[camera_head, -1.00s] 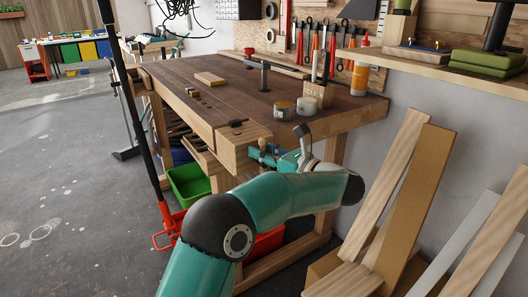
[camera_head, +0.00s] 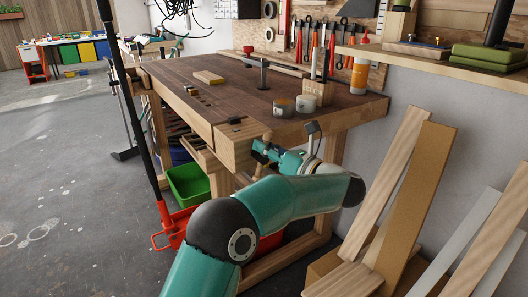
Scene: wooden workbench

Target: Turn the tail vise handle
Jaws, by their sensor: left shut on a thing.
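The wooden workbench (camera_head: 215,82) has its tail vise (camera_head: 232,143) at the near corner, a light wood block with a dark piece on top. A small wooden bar, the vise handle (camera_head: 260,171), shows just right of the block and slants downward. My left gripper (camera_head: 262,149), teal and dark, is at the handle and shut on it. Its fingers hide the upper part of the handle. My left arm comes up from the bottom and bends across in front of the bench's near end. My right gripper is not in view.
Two round tins (camera_head: 284,108), an orange bottle (camera_head: 359,77) and a wooden block (camera_head: 209,77) stand on the bench. A green crate (camera_head: 188,184) sits underneath. Boards (camera_head: 412,200) lean on the wall at right. A black pole with a red base stands at left.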

